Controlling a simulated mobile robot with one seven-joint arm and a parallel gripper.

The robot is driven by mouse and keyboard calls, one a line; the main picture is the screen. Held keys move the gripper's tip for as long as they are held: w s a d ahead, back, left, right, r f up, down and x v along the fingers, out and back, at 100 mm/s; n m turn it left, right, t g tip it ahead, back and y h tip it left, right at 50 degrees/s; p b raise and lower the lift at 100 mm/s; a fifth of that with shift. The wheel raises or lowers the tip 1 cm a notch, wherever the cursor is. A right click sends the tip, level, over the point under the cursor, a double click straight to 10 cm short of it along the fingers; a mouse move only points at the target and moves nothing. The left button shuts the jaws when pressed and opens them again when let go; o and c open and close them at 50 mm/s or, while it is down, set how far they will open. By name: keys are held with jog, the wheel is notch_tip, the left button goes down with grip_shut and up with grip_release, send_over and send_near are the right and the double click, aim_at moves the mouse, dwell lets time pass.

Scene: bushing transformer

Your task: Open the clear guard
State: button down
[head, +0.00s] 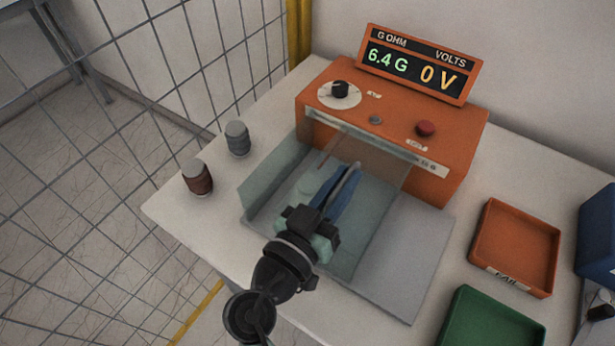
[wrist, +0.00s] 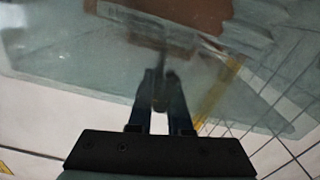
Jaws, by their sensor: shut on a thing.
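The clear guard (head: 272,176) is a see-through, greenish cover in front of the orange tester (head: 455,135). Its panes span the grey plate, and their exact tilt is hard to tell. My gripper (head: 343,182) is over the guard area, its blue fingers pointing toward the tester. In the wrist view, my gripper (wrist: 160,78) is shut on a dark, narrow piece (wrist: 160,96), seemingly the guard's handle. The guard's pane (wrist: 75,75) fills much of that view. The fingers partly hide the held piece.
A grey jar (head: 237,139) and a brown jar (head: 198,178) stand left of the guard. An orange tray (head: 481,258) and a green tray (head: 460,318) lie at the right. A wire fence (head: 130,90) runs along the left. The display (head: 420,65) reads 6.4 G and 0 V.

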jog(key=s+d+b, duration=0.1)
jog(key=s+d, duration=0.4)
jog(key=d, duration=0.3)
jog(key=shift+s+b, duration=0.3)
jog(key=shift+s, duration=0.1)
jog(key=c, duration=0.9)
grip_release()
jog(key=shift+b+v, duration=1)
jog(key=shift+v, duration=5.5)
